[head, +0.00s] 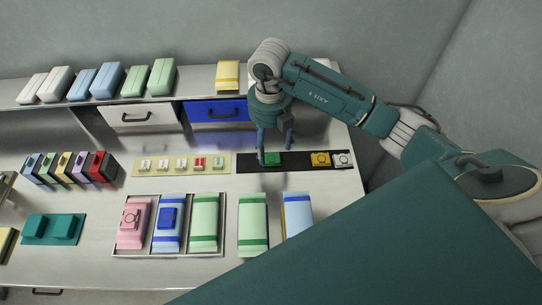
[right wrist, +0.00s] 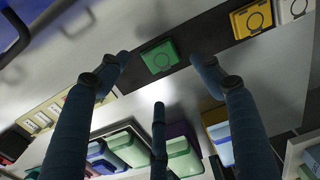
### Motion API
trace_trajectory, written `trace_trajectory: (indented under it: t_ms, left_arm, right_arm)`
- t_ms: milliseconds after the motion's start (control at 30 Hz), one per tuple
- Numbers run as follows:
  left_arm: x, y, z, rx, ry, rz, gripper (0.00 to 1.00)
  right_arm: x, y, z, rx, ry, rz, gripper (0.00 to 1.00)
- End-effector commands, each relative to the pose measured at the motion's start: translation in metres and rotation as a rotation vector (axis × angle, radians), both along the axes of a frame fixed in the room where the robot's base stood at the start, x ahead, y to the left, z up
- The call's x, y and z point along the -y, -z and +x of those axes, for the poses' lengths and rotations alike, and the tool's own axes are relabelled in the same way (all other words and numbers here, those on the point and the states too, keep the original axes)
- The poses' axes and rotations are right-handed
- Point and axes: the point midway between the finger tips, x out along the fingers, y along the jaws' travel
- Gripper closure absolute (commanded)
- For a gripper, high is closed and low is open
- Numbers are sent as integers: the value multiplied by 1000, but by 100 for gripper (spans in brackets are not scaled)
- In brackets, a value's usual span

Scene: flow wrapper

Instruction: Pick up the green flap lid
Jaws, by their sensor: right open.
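The green flap lid (head: 272,159) lies on a black strip (head: 300,161) on the bench, at the strip's left part. My right gripper (head: 275,148) is over it with fingers pointing down, open and empty. In the right wrist view the green flap lid (right wrist: 160,57) shows whole beyond the spread blue fingers (right wrist: 158,75), with nothing between them. One fingertip appears close to the lid's left side in the head view; I cannot tell whether it touches. My left gripper is not in view.
A yellow lid (head: 320,159) and a white lid (head: 341,159) share the strip to the right. A card with small labelled pieces (head: 181,165) lies left. Green-banded (head: 253,222) and blue-banded packs (head: 298,213) lie in front. A blue drawer (head: 217,112) is behind.

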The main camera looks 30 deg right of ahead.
Motion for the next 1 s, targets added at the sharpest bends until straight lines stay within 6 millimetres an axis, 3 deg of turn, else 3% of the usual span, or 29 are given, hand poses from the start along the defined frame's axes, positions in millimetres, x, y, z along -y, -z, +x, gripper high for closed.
trace_trajectory:
  t_ms: [167, 400, 667, 867, 1000]
  left_arm:
    - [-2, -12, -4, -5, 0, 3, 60]
    - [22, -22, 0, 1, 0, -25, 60]
    - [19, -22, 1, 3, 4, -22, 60]
    - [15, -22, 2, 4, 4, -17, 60]
    - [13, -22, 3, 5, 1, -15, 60]
  right_arm:
    - [0, 15, -1, -5, 3, -1, 34]
    - [0, 49, 0, -2, 2, -1, 34]
    - [0, 54, 1, 1, 2, -2, 34]
    - [0, 54, 1, 1, 2, -2, 68]
    - [1, 54, 1, 1, 2, -2, 69]
